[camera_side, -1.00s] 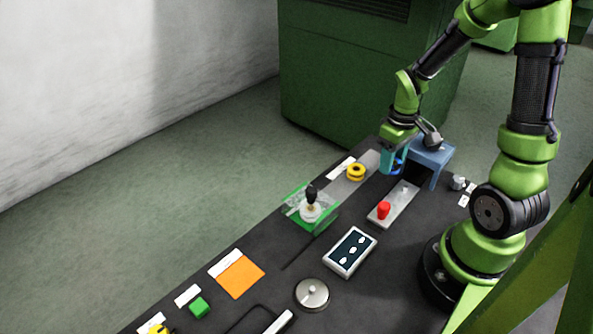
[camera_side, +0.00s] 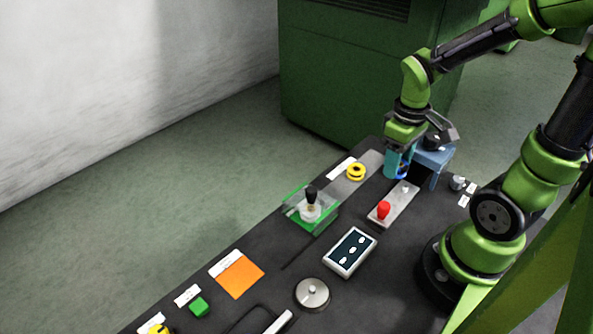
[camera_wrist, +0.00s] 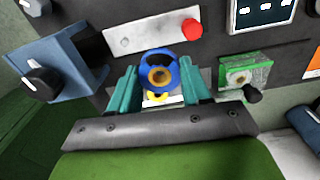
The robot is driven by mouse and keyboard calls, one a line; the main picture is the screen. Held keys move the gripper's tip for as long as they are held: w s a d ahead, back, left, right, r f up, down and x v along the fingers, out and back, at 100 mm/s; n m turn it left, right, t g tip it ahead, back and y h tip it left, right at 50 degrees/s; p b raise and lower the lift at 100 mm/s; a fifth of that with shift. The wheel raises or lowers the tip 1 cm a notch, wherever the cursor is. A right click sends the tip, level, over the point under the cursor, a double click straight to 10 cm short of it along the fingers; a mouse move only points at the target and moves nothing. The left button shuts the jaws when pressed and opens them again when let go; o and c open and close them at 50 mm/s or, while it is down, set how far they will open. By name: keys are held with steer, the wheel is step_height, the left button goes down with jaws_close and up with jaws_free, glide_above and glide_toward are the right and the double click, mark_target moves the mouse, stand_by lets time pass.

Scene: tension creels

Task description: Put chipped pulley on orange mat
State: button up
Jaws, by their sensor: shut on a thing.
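A blue pulley (camera_wrist: 153,62) with an orange-brown hub is between the two teal fingers of my gripper (camera_wrist: 160,78) in the wrist view. My gripper is shut on it. In the side view my gripper (camera_side: 398,166) is low by the blue-grey stand, and only a little of the pulley (camera_side: 404,170) shows. I cannot make out a chip on it. The orange mat (camera_side: 240,277) lies bare at the lower left in the side view, with a white label along its upper-left edge.
A yellow pulley (camera_side: 356,173) lies on a grey strip left of my gripper. The blue-grey stand (camera_side: 434,157) is close on the right. A red-button plate (camera_side: 395,206), a green tray with a black-knobbed lever (camera_side: 311,205), a screen box (camera_side: 350,252) and a metal disc (camera_side: 312,294) stand nearby.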

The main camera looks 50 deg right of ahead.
steer(key=a+n, duration=0.4)
steer(key=a, duration=2.1)
steer(key=f, duration=0.4)
steer(key=shift+s+a+f, duration=0.15)
steer(key=shift+s+f, duration=0.15)
steer(key=shift+s, duration=0.1)
steer(key=shift+w+a+f, duration=0.15)
steer(key=shift+w+f, duration=0.05)
steer(key=shift+f, duration=0.05)
glide_above(240, 276)
steer(key=shift+f, duration=0.7)
steer(key=shift+w+f, duration=0.1)
steer(key=shift+f, duration=1.7)
